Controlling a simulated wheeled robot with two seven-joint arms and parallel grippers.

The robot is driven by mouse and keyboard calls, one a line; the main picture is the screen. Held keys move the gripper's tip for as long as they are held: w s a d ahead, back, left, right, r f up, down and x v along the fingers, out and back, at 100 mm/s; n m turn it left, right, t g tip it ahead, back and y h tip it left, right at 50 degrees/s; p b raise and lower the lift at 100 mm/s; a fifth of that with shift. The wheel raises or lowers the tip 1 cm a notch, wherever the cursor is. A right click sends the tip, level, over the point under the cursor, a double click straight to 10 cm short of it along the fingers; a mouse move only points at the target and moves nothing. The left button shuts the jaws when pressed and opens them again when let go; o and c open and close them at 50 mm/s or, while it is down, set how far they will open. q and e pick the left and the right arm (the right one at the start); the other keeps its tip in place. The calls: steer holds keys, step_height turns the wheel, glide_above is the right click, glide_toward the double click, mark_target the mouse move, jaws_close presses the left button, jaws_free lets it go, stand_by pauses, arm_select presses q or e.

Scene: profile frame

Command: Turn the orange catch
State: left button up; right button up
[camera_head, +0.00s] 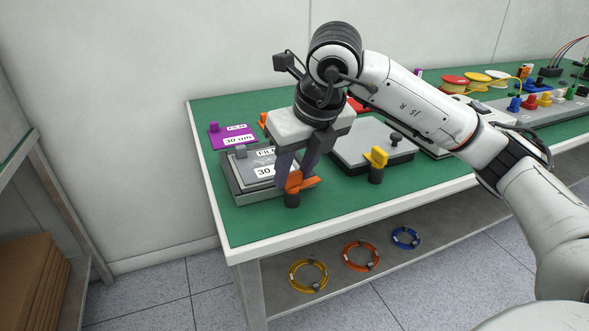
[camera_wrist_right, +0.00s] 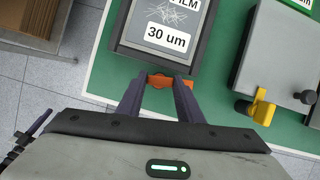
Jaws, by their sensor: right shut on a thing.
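The orange catch (camera_head: 301,183) sits on a short black post (camera_head: 292,199) at the front right corner of the grey film frame (camera_head: 240,185). My right gripper (camera_head: 297,176) points down at it and is shut on the orange catch. In the right wrist view the orange catch (camera_wrist_right: 160,81) lies between the two fingertips (camera_wrist_right: 163,84), beside the frame's edge. A film label reading 30 um (camera_wrist_right: 166,38) shows inside the frame. My left gripper is in neither view.
A yellow catch (camera_head: 377,157) on a black post stands to the right, by a grey lidded plate (camera_head: 360,140). A purple film card (camera_head: 232,137) lies behind the frame. Coloured parts fill the bench's right end. Cable coils (camera_head: 361,256) lie on the lower shelf.

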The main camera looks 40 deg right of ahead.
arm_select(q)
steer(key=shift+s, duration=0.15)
arm_select(e)
steer(key=o, duration=1.1)
arm_select(q)
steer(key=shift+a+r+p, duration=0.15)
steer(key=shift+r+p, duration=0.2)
steer(key=shift+p, duration=0.75)
arm_select(e)
steer(key=v, duration=1)
steer(key=shift+r, duration=0.2)
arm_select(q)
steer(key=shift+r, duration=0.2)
arm_select(e)
steer(key=shift+s, duration=0.1)
